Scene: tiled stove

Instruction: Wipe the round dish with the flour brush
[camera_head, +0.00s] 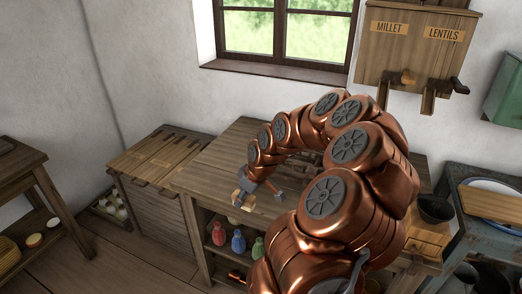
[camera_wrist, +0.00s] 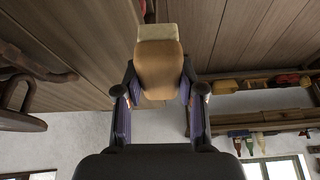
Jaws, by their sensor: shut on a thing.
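The flour brush (camera_wrist: 160,68) has a tan wooden body and a pale cream end in the wrist view. My gripper (camera_wrist: 159,85) is shut on it, with one dark finger on each side. In the head view my gripper (camera_head: 243,192) hangs by the near left part of the wooden counter, and only a small tan bit of the brush shows there. I cannot tell for sure which thing is the round dish. A pale plate with a blue rim (camera_head: 496,205) lies at the far right, partly cut by the frame edge. My arm hides part of the counter.
The wooden counter (camera_head: 228,152) has coloured bottles (camera_head: 238,241) on the shelf below. A slatted wooden chest (camera_head: 160,158) stands left of it. A dark pot (camera_head: 436,208) is right of my arm. A millet and lentils dispenser (camera_head: 412,52) hangs on the wall.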

